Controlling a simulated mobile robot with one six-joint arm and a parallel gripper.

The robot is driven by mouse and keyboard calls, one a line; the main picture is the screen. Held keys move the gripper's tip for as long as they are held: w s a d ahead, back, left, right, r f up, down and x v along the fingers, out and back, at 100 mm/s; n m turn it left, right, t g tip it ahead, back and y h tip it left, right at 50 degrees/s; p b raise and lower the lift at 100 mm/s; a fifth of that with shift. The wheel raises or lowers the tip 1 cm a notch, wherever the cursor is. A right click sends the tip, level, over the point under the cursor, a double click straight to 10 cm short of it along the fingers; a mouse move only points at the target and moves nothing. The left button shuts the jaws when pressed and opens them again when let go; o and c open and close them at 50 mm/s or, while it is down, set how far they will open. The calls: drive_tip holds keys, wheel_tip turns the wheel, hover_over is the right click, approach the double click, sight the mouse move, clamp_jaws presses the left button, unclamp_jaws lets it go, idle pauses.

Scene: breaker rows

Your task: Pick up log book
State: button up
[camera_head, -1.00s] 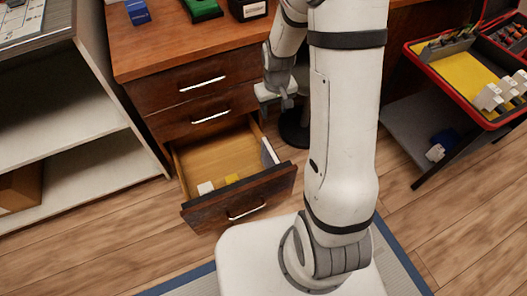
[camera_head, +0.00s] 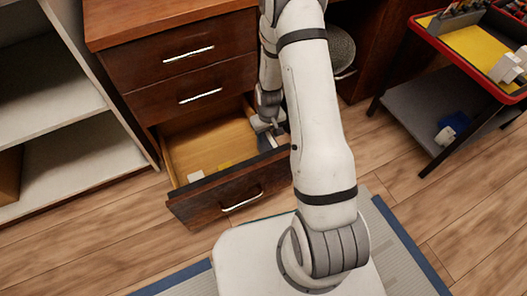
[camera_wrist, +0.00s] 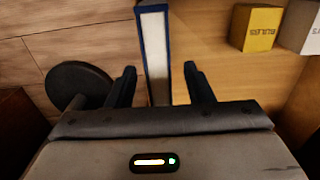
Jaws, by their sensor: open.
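The log book (camera_wrist: 153,60) stands on edge in the open drawer (camera_head: 215,196), with a blue cover and pale page edges facing the wrist camera. My gripper (camera_head: 268,130) reaches down into the right side of the drawer. In the wrist view my gripper (camera_wrist: 160,72) is open, with one dark finger on each side of the book. The left finger is close to the cover and the right one has a small gap. I cannot tell whether either finger touches it. In the head view my arm and gripper mostly hide the book.
A yellow box (camera_wrist: 258,28) and a white box (camera_wrist: 302,25) lie in the drawer, right of the book in the wrist view. Two shut drawers sit above. A round stool (camera_head: 341,48) stands behind my arm. A red-rimmed cart (camera_head: 470,60) is at right, shelves (camera_head: 60,140) at left.

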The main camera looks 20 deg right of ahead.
wheel_tip(320, 180, down, 2)
drive_tip(key=shift+f, duration=0.15)
drive_tip(key=shift+c, duration=0.5)
clamp_jaws()
